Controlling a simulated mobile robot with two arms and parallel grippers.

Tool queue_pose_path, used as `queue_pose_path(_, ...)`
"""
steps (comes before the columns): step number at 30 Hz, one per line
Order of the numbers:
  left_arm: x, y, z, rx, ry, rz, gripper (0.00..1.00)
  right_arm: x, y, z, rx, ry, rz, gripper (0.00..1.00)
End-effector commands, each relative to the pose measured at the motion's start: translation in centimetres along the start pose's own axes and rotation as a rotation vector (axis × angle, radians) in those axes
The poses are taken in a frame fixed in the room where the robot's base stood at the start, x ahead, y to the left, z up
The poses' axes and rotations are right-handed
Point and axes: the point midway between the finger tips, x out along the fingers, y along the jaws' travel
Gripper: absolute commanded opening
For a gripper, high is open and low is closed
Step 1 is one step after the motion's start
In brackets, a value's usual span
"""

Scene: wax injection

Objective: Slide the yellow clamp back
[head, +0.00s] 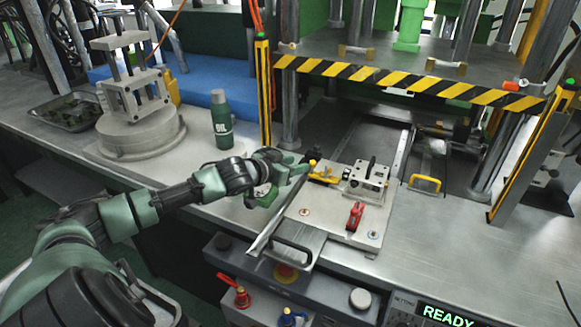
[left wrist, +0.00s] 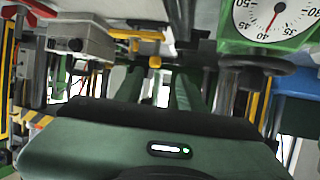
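The yellow clamp (head: 324,173) lies on the steel fixture plate (head: 331,219), left of a light metal block (head: 366,180). My left gripper (head: 304,169) comes in from the left, with its green fingertips close to the clamp's left end. In the left wrist view, the two green fingers (left wrist: 163,75) stand apart, with a gap between them. The yellow clamp (left wrist: 140,34) and its round yellow knob (left wrist: 155,61) show just beyond the fingertips. I cannot tell whether the fingers touch it. My right gripper is not in view.
A red clamp (head: 355,215) stands at the plate's front. A green-framed gauge (left wrist: 275,20) is close beside my left gripper. An oil bottle (head: 221,119) stands behind my left arm. A striped yellow-black bar (head: 400,82) crosses above the press bed.

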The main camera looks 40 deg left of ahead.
Motion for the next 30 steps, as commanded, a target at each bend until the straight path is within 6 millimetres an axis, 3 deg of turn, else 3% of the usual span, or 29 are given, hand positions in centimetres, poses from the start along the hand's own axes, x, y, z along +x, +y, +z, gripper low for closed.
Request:
queue_pose_path(9, -2.0, -0.1, 0.1, 0.0, -0.001, 0.0, 0.39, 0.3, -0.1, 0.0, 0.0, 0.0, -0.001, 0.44)
queue_pose_path(26, -2.1, -0.1, 0.0, -0.001, 0.0, 0.0, 0.39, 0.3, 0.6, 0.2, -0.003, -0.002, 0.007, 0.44)
queue_pose_path(30, -2.6, -0.1, -1.3, -0.001, 0.001, -0.001, 0.39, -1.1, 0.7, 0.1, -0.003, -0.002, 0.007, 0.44)
